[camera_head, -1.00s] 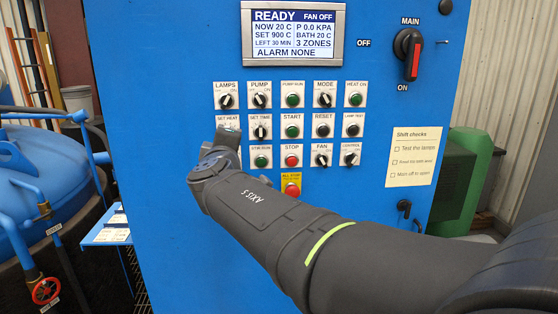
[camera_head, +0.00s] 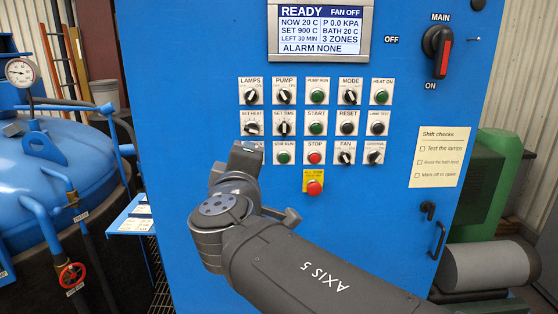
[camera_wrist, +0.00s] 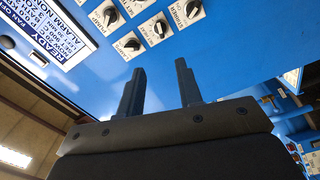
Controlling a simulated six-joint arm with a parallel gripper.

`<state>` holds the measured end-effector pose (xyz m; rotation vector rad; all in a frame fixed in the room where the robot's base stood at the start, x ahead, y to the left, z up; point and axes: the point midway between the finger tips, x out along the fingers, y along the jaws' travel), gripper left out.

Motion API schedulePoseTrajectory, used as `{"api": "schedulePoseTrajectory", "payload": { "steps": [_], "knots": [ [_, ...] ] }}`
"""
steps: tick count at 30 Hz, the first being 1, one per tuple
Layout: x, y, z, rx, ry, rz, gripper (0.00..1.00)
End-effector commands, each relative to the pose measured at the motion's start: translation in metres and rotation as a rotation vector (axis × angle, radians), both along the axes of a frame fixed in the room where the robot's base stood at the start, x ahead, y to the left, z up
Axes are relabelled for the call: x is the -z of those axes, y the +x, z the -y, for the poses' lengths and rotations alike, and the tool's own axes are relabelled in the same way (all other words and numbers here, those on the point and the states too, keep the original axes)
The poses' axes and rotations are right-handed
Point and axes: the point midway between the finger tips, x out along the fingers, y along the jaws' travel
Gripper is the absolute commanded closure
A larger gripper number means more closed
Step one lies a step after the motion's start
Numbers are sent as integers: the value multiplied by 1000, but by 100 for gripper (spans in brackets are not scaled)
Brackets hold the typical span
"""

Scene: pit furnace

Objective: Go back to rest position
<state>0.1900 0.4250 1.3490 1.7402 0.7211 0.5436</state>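My gripper shows in the wrist view (camera_wrist: 160,88) with its two dark fingers apart and nothing between them. It faces the blue control panel (camera_wrist: 225,40), with the labelled knobs and the display beyond the fingertips. In the head view my arm reaches in from the lower right, and its wrist end is in front of the panel's lower left controls. It covers part of the bottom row of controls. The fingers are hard to make out there. The display (camera_head: 320,30) reads READY, FAN OFF, ALARM NONE.
A blue furnace vessel (camera_head: 60,165) with a gauge (camera_head: 20,72) and a red valve wheel (camera_head: 72,275) stands at the left. A small blue shelf (camera_head: 130,215) juts from the panel's left side. A green machine (camera_head: 490,180) stands at the right. A checklist (camera_head: 438,157) hangs on the panel.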

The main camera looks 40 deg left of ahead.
Motion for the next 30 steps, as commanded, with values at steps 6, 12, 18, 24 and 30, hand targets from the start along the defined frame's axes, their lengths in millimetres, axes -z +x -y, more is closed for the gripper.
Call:
{"api": "schedulePoseTrajectory", "payload": {
  "steps": [6, 12, 18, 24, 30],
  "knots": [
    [0, 0, 0, 0, 0, 0, 67],
    [0, 0, 0, 0, 0, 0, 67],
    [1, 8, -8, 1, -1, 1, 67],
    [1, 30, -30, 4, -2, 1, 67],
    [1, 55, -54, 4, -2, 1, 67]
  ]
}}
